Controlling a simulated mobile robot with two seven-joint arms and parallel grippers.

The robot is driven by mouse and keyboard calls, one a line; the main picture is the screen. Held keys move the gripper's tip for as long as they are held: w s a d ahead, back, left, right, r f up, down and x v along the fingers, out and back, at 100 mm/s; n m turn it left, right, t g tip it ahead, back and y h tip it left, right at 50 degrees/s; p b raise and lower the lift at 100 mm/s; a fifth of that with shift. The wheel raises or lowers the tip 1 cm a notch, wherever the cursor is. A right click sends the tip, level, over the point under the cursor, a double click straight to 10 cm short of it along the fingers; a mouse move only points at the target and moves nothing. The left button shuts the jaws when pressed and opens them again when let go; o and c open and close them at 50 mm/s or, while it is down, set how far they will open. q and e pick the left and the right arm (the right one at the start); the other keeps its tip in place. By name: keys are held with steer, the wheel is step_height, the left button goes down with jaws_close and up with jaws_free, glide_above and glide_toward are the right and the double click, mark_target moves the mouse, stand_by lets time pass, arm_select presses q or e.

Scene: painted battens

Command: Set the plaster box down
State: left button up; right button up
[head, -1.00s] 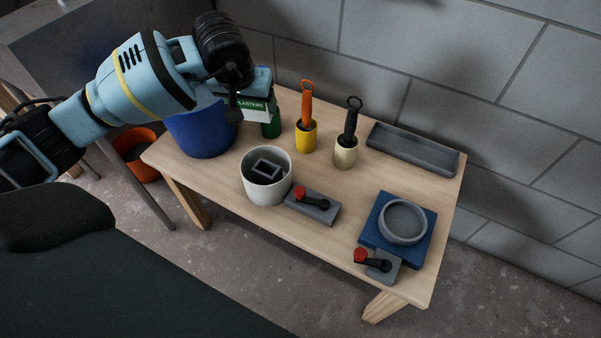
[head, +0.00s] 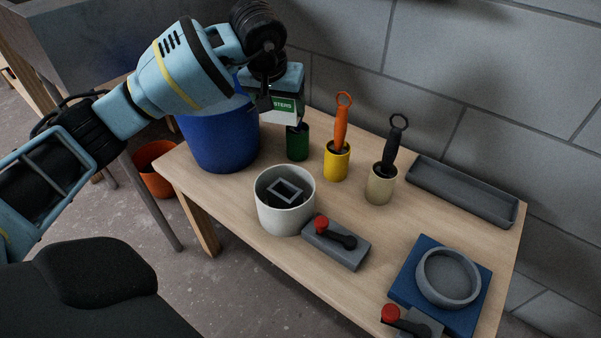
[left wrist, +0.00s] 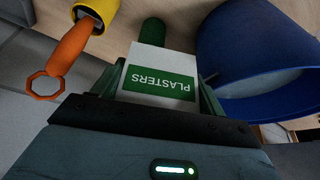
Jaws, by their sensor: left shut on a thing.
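The plaster box (head: 287,106) is white with a green label and hangs in my left gripper (head: 266,94) above the back left of the table. In the head view it is just above the green cup (head: 297,143) and beside the blue bucket (head: 220,140). In the left wrist view the box (left wrist: 158,84) sits between the two fingers of my left gripper (left wrist: 160,100), its PLASTERS label upside down. The gripper is shut on it. The box's underside is hidden. My right gripper is not in view.
On the wooden table (head: 235,228) stand a white pot (head: 286,212), a yellow cup (head: 337,163) with an orange-handled tool, a cream cup (head: 380,186) with a black-handled one, a grey tray (head: 463,190) and a blue block (head: 408,283) bearing a grey ring. Bare wood lies right of centre.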

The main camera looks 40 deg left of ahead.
arm_select(q)
step_height(320, 180, down, 11)
steer(key=b, duration=0.3)
steer(key=shift+r, duration=0.1)
steer(key=shift+f, duration=0.35)
step_height(320, 180, down, 4)
steer(key=shift+f+b, duration=0.1)
steer(key=shift+b, duration=0.65)
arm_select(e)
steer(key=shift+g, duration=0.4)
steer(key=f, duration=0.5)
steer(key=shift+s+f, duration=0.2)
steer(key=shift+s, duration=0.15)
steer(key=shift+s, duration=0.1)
arm_select(q)
steer(key=shift+f, duration=0.15)
steer(key=o, duration=0.7)
steer(key=shift+o, duration=1.3)
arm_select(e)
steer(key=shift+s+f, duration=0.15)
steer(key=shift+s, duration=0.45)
arm_select(q)
steer(key=shift+r, duration=0.2)
